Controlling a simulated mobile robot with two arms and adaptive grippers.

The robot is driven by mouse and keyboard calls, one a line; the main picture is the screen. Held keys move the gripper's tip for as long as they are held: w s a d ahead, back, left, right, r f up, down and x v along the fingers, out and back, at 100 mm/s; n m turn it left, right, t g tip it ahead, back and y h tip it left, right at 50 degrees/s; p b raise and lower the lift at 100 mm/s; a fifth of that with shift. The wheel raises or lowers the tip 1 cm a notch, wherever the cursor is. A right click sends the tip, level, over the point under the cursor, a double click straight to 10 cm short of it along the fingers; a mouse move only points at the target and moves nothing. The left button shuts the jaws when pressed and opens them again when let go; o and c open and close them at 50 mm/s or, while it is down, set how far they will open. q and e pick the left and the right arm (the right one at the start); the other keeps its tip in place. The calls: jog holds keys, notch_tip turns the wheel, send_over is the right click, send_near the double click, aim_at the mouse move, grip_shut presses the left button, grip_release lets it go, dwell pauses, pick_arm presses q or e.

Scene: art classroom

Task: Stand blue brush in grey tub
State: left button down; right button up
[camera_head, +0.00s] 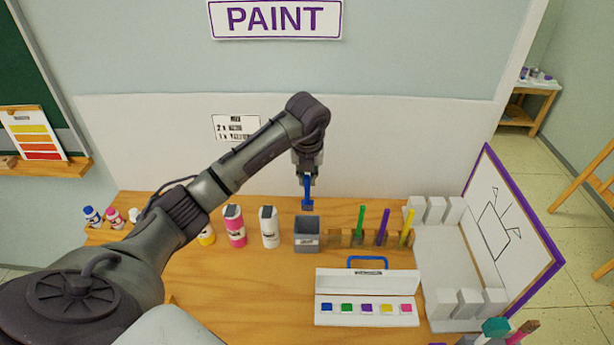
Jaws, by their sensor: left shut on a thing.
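The blue brush (307,192) hangs upright in my left gripper (307,174), which is shut on its upper part. The arm comes in from the left and the gripper points down. The grey tub (307,238) stands on the wooden table (260,297) directly below the brush in the picture. The brush's lower end shows just above the tub's back rim; I cannot tell whether it is over the opening or behind it. My right gripper is not in view.
Pink (235,230) and white (269,230) bottles stand left of the tub. A wooden holder (346,238) with green, purple and yellow brushes is close on its right. An open paint box (367,285) lies in front. A white rack (440,262) is further right.

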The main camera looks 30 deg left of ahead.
aim_at(306, 193)
pick_arm(q)
jog(key=shift+b+x, duration=0.95)
jog(key=shift+x, duration=0.6)
jog(key=shift+s+f+b, duration=0.1)
jog(key=shift+f+b, duration=0.3)
jog(key=shift+f, duration=0.2)
jog(key=shift+s+d+f+b, duration=0.2)
jog(key=shift+s+f+b, duration=0.2)
jog(key=shift+f, duration=0.25)
jog(key=shift+b+x, duration=0.6)
jog(key=shift+x, duration=0.5)
jog(key=shift+s+d+f+b, duration=0.25)
jog(key=shift+s+f+b, duration=0.2)
jog(key=shift+f, duration=0.7)
jog(key=shift+d, duration=0.1)
